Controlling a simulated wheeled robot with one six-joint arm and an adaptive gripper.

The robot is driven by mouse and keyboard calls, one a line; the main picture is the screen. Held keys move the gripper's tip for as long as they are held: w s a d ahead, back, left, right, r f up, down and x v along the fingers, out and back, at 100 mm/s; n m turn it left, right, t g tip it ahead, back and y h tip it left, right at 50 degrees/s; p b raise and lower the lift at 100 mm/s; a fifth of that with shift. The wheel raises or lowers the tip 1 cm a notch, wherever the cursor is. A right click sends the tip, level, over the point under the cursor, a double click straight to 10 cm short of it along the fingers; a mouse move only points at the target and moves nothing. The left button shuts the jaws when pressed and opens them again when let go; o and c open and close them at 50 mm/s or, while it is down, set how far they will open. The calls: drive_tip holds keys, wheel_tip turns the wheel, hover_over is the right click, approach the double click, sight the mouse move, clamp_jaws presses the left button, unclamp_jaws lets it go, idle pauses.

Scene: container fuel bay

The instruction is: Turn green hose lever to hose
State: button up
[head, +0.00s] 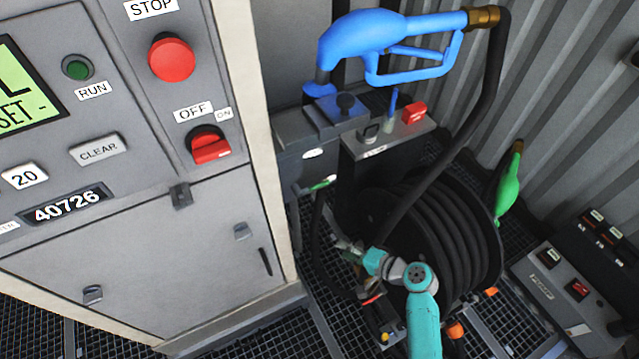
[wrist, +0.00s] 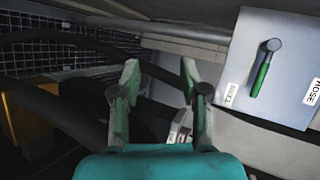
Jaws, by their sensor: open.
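The green hose lever (wrist: 262,75) sits on a pale panel (wrist: 285,30) at the right of the wrist view. Its grey pivot is at the top and its green handle hangs down and slightly left. A HOSE label (wrist: 314,90) is to its right and another label (wrist: 232,93), hard to read, to its left. The handle lies between them, tilted toward the left one. My gripper (wrist: 160,76) is open and empty, left of the panel and apart from the lever. In the head view my gripper (head: 347,250) is low, beside the hose reel; a small green part (head: 323,183) shows above it.
The black hose reel (head: 450,235) stands close to my arm. A blue nozzle (head: 385,40) hangs above, with its hose running down. A grey control cabinet (head: 150,230) is at left. A green nozzle (head: 509,182) and a small control box (head: 560,285) are at right.

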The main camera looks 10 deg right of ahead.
drive_tip(key=w+d+r+g+y, duration=0.1)
drive_tip(key=w+d+r+y, duration=0.15)
drive_tip(key=w+r, duration=0.55)
drive_tip(key=n+g+y, duration=0.1)
drive_tip(key=n+y, duration=0.1)
drive_tip(key=y, duration=0.1)
approach(324, 185)
drive_tip(key=x, duration=1.1)
drive_tip(key=shift+a, duration=0.15)
clamp_jaws()
